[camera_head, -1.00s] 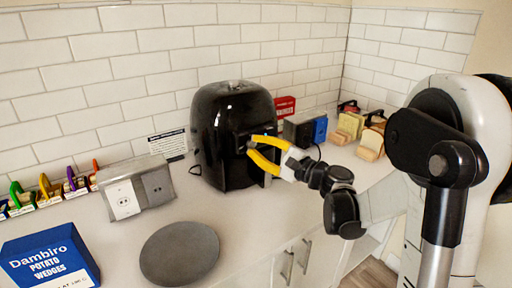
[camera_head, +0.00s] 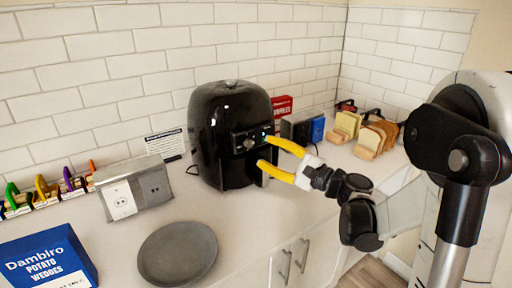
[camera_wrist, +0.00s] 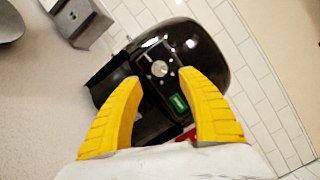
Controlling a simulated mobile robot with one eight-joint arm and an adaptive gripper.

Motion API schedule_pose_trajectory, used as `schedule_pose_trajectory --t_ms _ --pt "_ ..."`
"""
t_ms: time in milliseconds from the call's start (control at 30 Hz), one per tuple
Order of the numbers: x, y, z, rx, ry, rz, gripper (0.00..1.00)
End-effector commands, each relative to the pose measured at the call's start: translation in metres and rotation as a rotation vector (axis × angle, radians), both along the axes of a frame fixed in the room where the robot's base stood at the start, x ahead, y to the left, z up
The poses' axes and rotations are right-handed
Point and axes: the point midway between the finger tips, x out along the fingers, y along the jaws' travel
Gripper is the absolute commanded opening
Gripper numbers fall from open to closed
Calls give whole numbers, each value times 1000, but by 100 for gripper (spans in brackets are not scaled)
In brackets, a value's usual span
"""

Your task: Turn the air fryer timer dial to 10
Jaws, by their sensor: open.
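The black air fryer (camera_head: 222,112) stands on the counter against the tiled wall. Its front panel carries a round silver timer dial (camera_head: 248,144), which also shows in the wrist view (camera_wrist: 159,69). I cannot read the dial's setting. A green lit display (camera_wrist: 178,102) is beside the dial on the panel. My gripper (camera_head: 262,151) has yellow fingers, spread wide and empty, just in front of the panel. In the wrist view my gripper's fingertips (camera_wrist: 160,78) lie on either side of the dial, apparently apart from it.
A grey plate (camera_head: 178,252) and a blue potato wedges box (camera_head: 48,260) lie on the counter at front left. A grey socket box (camera_head: 135,188) stands left of the fryer. Dark and blue boxes (camera_head: 302,131) and bread racks (camera_head: 375,138) are to the right.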

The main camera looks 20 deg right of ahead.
Motion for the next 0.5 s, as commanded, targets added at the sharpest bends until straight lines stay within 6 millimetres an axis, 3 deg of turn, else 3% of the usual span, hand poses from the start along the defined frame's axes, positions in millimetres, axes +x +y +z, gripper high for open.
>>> schedule_pose_trajectory --t_ms 200,500 --pt "-37 -27 -3 0 -1 -4 47" --pt "-55 -38 -5 -1 -1 0 47"
